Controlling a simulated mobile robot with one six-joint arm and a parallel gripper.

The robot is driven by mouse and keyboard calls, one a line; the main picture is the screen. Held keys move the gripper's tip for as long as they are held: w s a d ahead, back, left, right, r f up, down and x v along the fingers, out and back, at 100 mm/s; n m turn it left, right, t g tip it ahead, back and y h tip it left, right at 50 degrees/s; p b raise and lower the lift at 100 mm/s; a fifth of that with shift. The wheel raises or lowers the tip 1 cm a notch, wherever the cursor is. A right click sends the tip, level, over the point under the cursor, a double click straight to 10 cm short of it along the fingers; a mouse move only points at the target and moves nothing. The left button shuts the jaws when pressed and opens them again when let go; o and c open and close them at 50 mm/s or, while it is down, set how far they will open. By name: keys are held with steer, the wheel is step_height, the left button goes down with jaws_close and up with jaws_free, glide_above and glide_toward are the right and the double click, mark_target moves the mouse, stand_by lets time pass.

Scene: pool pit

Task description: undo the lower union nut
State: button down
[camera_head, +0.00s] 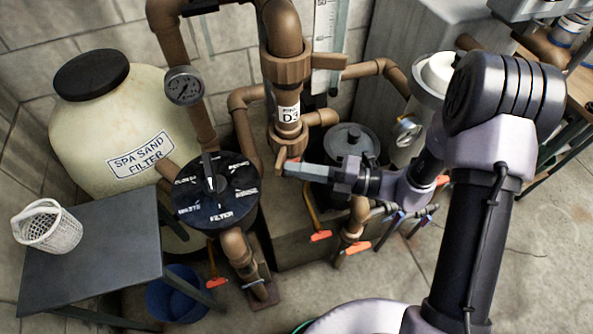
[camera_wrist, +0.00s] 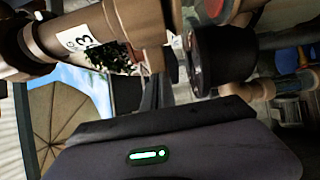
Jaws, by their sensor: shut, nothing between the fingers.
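The lower union nut (camera_head: 289,136) is a brown lugged ring on the vertical pipe, just below the white D3 label (camera_head: 289,113). A similar upper union nut (camera_head: 287,68) sits above the label. In the wrist view the pipe lies sideways, with the label (camera_wrist: 78,38) and the lower union nut (camera_wrist: 140,20) beside it. My gripper (camera_head: 289,168) reaches in from the right. Its tips are shut and empty, just below and close to the lower union nut. I cannot tell whether they touch it. In the wrist view the dark gripper body fills the bottom and the tips are hard to make out.
A black multiport valve (camera_head: 216,190) and a spa sand filter (camera_head: 110,120) stand left of the pipe. A grey lidded pot (camera_head: 350,140) is close behind my gripper. A pressure gauge (camera_head: 184,86) and orange-handled valves (camera_head: 320,236) are nearby. A table (camera_head: 95,260) holds a white basket (camera_head: 47,227).

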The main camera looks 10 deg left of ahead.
steer(key=shift+a, duration=0.1)
steer(key=p, duration=0.1)
steer(key=a+p, duration=0.2)
steer(key=shift+s+r, duration=0.35)
steer(key=shift+a+f, duration=0.1)
steer(key=shift+a, duration=0.2)
steer(key=shift+d+f, duration=0.1)
steer(key=shift+f, duration=0.05)
